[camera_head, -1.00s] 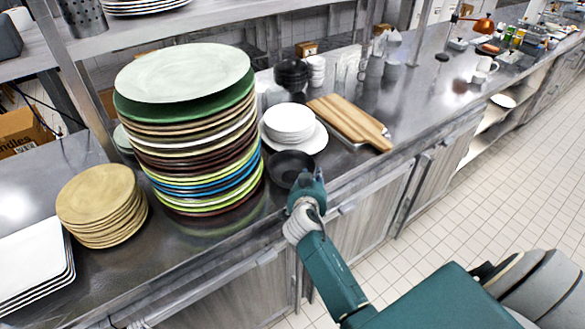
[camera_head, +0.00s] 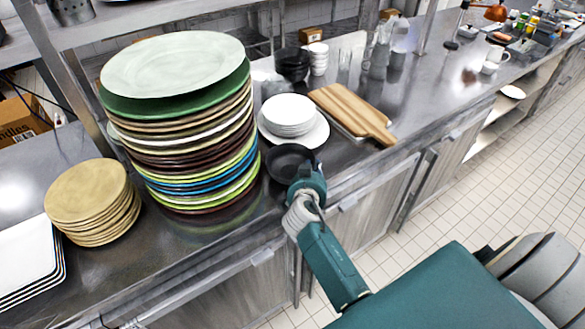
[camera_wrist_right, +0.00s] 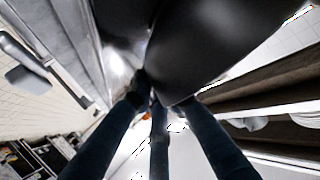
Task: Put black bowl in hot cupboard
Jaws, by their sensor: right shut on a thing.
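The black bowl (camera_head: 290,162) is at the counter's front edge, just in front of a stack of white dishes. My right gripper (camera_head: 308,184) is shut on its near rim. In the right wrist view the dark bowl (camera_wrist_right: 215,42) fills the top, with the fingers (camera_wrist_right: 155,102) against it; I cannot tell whether it is lifted off the counter. Cupboard fronts (camera_head: 370,205) run under the counter, and an open section with shelves (camera_head: 487,120) is further right. I cannot tell which part is the hot cupboard. My left gripper is not in view.
A tall stack of coloured plates (camera_head: 190,150) stands close left of the bowl. White bowls (camera_head: 288,112) on a white plate and a wooden board (camera_head: 352,112) are behind it. Several black bowls (camera_head: 292,64) stand further back. The tiled floor (camera_head: 460,205) at right is clear.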

